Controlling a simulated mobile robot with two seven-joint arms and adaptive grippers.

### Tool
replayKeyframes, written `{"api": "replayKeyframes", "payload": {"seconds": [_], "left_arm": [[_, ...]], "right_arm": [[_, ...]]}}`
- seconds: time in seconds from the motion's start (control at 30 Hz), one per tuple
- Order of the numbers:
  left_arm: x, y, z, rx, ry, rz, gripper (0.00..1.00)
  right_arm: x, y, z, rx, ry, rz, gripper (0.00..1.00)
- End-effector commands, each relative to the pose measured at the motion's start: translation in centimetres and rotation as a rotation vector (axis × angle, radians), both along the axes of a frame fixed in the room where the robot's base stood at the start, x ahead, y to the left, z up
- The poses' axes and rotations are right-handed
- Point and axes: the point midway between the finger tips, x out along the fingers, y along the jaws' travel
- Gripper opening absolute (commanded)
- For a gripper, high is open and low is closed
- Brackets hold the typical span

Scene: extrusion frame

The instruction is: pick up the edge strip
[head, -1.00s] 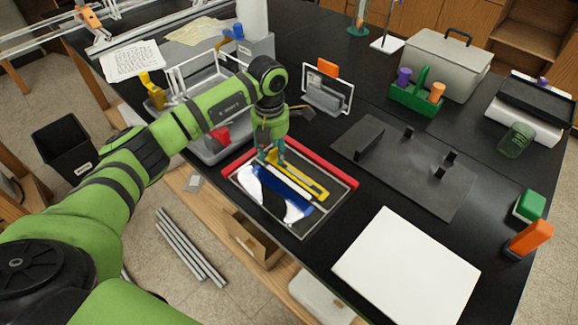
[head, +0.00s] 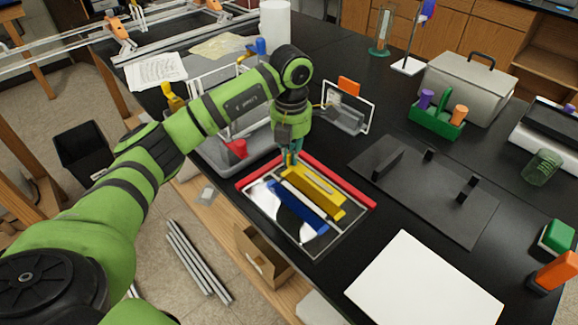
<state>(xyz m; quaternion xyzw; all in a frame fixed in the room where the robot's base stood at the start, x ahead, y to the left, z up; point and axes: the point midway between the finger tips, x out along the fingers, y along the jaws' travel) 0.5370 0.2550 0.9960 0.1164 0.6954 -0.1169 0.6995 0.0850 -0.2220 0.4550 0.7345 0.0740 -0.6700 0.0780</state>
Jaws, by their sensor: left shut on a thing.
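A shallow tray with red edges (head: 345,185) lies on the black bench near its front edge. In it a yellow strip (head: 316,193), a thin white strip (head: 305,205) and a blue strip (head: 297,208) lie roughly side by side. My left gripper (head: 291,162) points down at the far end of the yellow strip and is shut on it, taken here as the edge strip. The fingertips are small, so the exact contact is hard to see. I cannot tell if the strip is clear of the tray. My right gripper is not in view.
A dark grey plate with raised blocks (head: 425,190) lies right of the tray, and a white board (head: 425,285) lies in front of it. A grey bin (head: 225,160) and a wire-framed holder (head: 347,112) stand behind. An open cardboard box (head: 262,258) is below the bench edge.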

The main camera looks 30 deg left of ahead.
Motion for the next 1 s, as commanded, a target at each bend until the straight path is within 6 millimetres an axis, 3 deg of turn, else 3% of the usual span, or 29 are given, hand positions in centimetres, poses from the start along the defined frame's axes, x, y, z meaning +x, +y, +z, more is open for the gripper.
{"api": "replayKeyframes", "payload": {"seconds": [0.2,0.5,1.0], "left_arm": [[-2.7,-4.3,2.4,0.000,-0.001,-0.011,0.00],[-5.1,-7.9,5.3,0.002,0.002,-0.007,0.00],[-5.8,-8.9,6.5,0.001,0.006,-0.004,0.00]], "right_arm": [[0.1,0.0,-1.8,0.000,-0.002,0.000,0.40],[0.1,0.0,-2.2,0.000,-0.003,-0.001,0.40],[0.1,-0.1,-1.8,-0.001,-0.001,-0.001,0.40]]}}
